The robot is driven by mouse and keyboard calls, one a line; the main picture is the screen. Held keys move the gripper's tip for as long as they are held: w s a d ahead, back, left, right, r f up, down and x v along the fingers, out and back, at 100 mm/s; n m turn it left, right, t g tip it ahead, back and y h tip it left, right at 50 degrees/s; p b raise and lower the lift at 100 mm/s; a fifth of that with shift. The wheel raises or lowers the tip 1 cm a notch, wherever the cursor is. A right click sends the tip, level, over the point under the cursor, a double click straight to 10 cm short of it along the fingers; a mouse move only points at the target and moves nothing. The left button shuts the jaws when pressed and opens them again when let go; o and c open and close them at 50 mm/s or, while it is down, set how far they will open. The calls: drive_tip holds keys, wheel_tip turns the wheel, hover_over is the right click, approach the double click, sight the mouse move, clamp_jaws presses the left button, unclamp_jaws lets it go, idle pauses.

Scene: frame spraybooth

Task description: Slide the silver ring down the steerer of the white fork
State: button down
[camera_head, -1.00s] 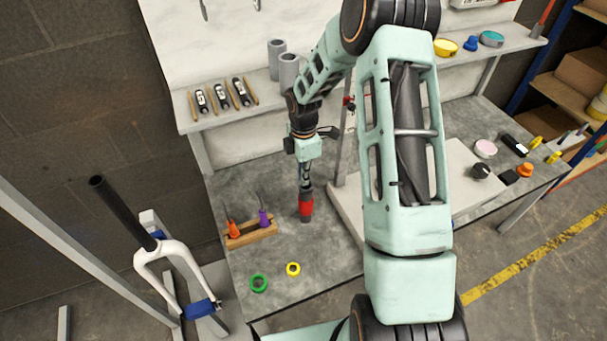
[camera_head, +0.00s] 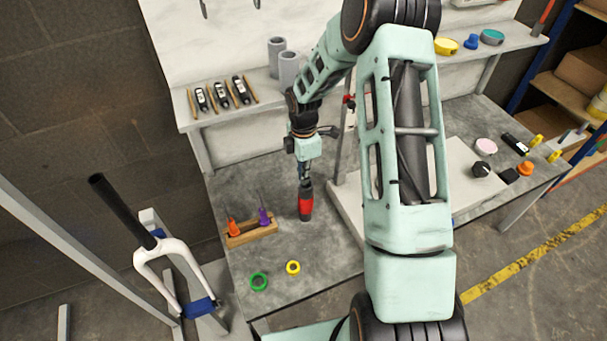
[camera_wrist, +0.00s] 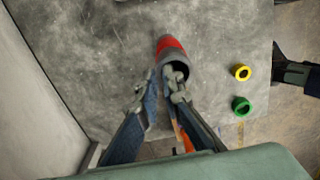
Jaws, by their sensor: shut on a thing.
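The white fork (camera_head: 162,259) stands at the lower left in the head view, its long black steerer (camera_head: 122,212) leaning up and to the left. My gripper (camera_head: 304,184) is over the grey bench, well to the right of the fork. It is shut on a red-and-grey tube (camera_head: 305,204) with an open grey end. In the wrist view my fingertips (camera_wrist: 160,91) are at the grey rim of this tube (camera_wrist: 173,58), partly covering it. I cannot make out a separate silver ring; the grey rim is the only silver-like part near the fingers.
A green ring (camera_head: 258,282) and a yellow ring (camera_head: 293,268) lie on the bench (camera_head: 340,262). A wooden block (camera_head: 250,233) holds orange and purple-handled tools left of my gripper. A pale slab (camera_head: 345,212) lies to the right. A blue clamp (camera_head: 199,309) is at the fork's legs.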

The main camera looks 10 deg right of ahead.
drive_tip(key=c, duration=2)
unclamp_jaws()
